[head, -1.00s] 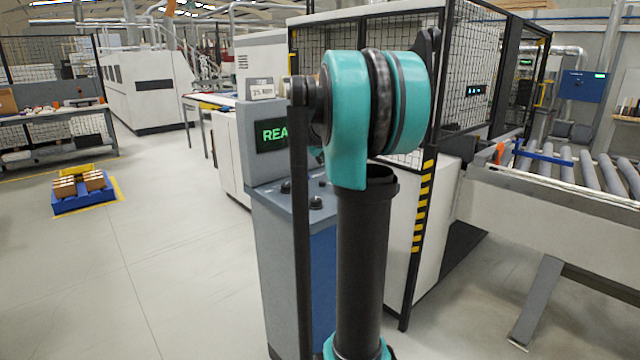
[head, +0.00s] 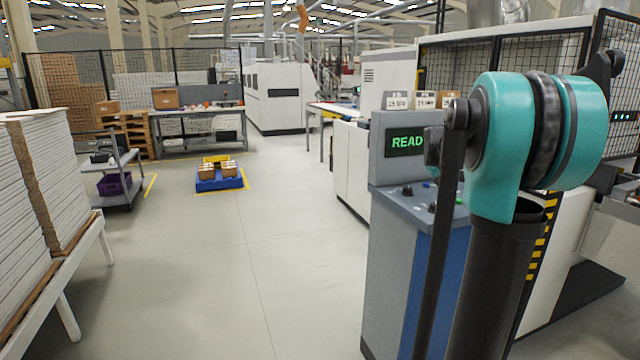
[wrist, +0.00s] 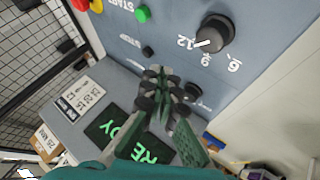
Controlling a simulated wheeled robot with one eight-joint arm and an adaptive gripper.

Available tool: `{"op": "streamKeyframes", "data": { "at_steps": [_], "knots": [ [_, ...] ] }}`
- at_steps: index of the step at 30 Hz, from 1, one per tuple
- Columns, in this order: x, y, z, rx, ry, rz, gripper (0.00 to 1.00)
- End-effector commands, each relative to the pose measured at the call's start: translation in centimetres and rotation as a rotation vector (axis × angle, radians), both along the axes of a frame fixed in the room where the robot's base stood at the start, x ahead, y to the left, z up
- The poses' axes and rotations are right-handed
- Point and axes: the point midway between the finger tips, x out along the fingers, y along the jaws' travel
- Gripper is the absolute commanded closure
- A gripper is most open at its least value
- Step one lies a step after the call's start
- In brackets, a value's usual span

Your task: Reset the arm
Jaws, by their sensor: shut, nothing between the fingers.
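My gripper (wrist: 160,85) shows in the wrist view with its dark fingers shut together and nothing between them. It is in front of the blue-grey control panel (wrist: 115,50), which appears upside down; I cannot tell whether it touches the panel. A large black knob (wrist: 215,34) with numbers around it is above and right of the fingertips. A small dark knob (wrist: 193,91) is just beside the fingers, partly hidden. In the head view, my teal and black arm stands at the right, before the console (head: 400,270); the gripper itself does not show there.
The console's green screen (head: 406,142) shows part of "READY". A green button (wrist: 142,14) is on the panel. Stacked white boards (head: 25,190) stand at the left, and a blue pallet (head: 220,183) with boxes lies farther back. The middle floor is clear.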

Motion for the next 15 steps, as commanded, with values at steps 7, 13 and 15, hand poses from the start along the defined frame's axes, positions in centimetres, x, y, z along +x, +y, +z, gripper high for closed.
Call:
{"op": "streamKeyframes", "data": {
  "at_steps": [7,13,15],
  "knots": [
    [-1.2,1.6,-1.3,0.035,-0.004,-0.005,1.0],
    [-3.1,4.0,-3.2,0.086,-0.007,-0.013,1.0],
    [-3.9,5.0,-4.0,0.109,-0.009,-0.017,1.0]
  ]
}}
